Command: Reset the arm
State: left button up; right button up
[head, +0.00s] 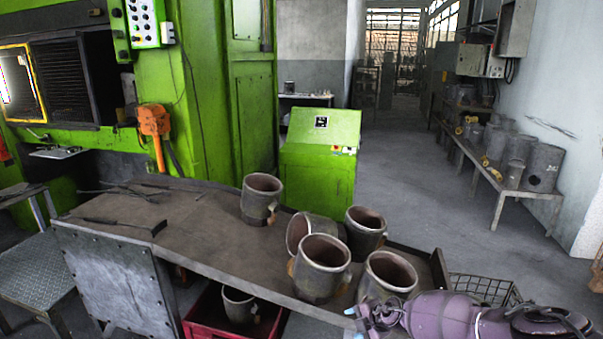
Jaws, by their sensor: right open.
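My right arm comes in at the bottom right corner, and its gripper (358,318) is low over the near right end of the dark worktable (185,226). The gripper is open, and I see nothing between its fingers. It is just in front of a grey metal cup (388,275); I cannot tell whether they touch. Other cups stand close by: one upright (322,268), one behind (365,230), and one tilted on its side (298,230). Another cup (262,197) stands alone near the table's back edge. My left gripper is not in view.
A red crate (205,325) holding a cup sits below the table. A wire basket (485,290) is beside the table's right end. The green press (205,100) and green console (320,160) stand behind. Open floor (410,190) lies between the console and the right bench (520,185).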

jog(key=s+a+r+m+t+y, duration=0.1)
jog(key=s+a+r+y, duration=0.15)
jog(key=a, duration=0.45)
jog(key=s+a+r+m+t+y, duration=0.1)
jog(key=s+a+y, duration=0.1)
jog(key=s+a, duration=0.35)
jog(key=s+a+r+m+t+b, duration=0.1)
jog(key=s+a+r+m+t, duration=0.3)
jog(key=r+m, duration=0.15)
jog(key=s+d+f+m+t+h+b, duration=0.1)
jog(key=s+d+m+h, duration=0.4)
jog(key=d, duration=0.5)
jog(key=s+d+m+t+h, duration=0.1)
jog(key=s+d+m+h, duration=0.2)
jog(key=s+d+m, duration=0.55)
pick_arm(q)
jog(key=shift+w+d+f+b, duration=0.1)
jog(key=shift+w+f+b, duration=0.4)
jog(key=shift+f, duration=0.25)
pick_arm(e)
jog(key=s+d+f+m+g+h, duration=0.2)
jog(key=s+d+f, duration=0.8)
jog(key=s, duration=0.2)
jog(key=shift+s+h, duration=0.35)
jog(key=shift+s, duration=0.05)
